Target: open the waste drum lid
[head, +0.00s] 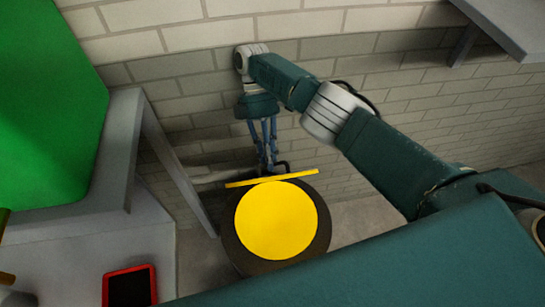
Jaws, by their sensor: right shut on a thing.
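The waste drum (230,239) stands on the floor near the wall, with a dark round rim around a flat yellow disc (276,220). I cannot tell whether this disc is the drum's inside or a cover. A thin yellow strip (240,184), which looks like the lid seen edge-on, stands at the drum's far side. My right gripper (268,167) points down just behind the strip. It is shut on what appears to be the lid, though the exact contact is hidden. My left gripper is out of view.
A pale brick wall (420,130) rises close behind the drum. A grey bench (60,232) with a red-framed dark tablet (130,287) and a green panel (50,100) is on the left. A grey shelf (510,25) juts out at upper right.

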